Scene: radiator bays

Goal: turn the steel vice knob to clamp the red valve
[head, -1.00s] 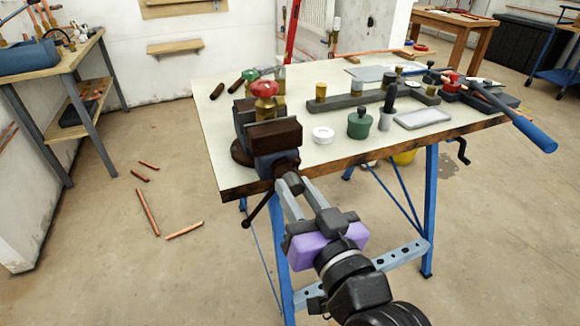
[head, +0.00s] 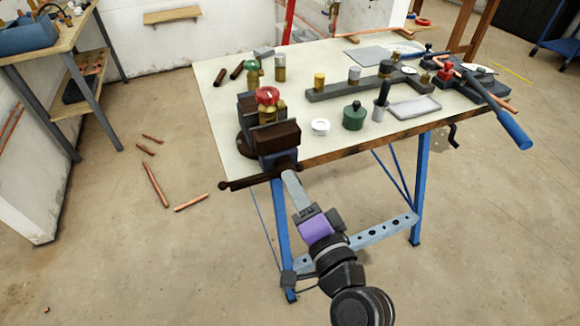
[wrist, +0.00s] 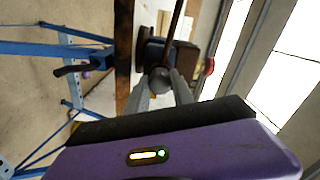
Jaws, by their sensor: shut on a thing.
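The dark brown vice (head: 277,136) stands at the near left corner of the bench, and it shows in the wrist view (wrist: 180,52). The red valve (head: 267,96) stands upright at the vice jaws, its brass body mostly hidden; I cannot tell if the jaws touch it. The rounded steel knob (wrist: 159,80) is at the vice's front, with the dark handle bar (head: 245,182) nearly level across it. My gripper (head: 287,173) is shut on the knob, one finger on each side in the wrist view (wrist: 160,84).
A green-handled valve (head: 252,72), a white tape roll (head: 320,127), a green pot (head: 354,116) and a grey tray (head: 415,107) are on the bench (head: 225,95). Blue legs (head: 284,235) stand close beside my arm. Copper pipes (head: 155,185) lie on the floor at left.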

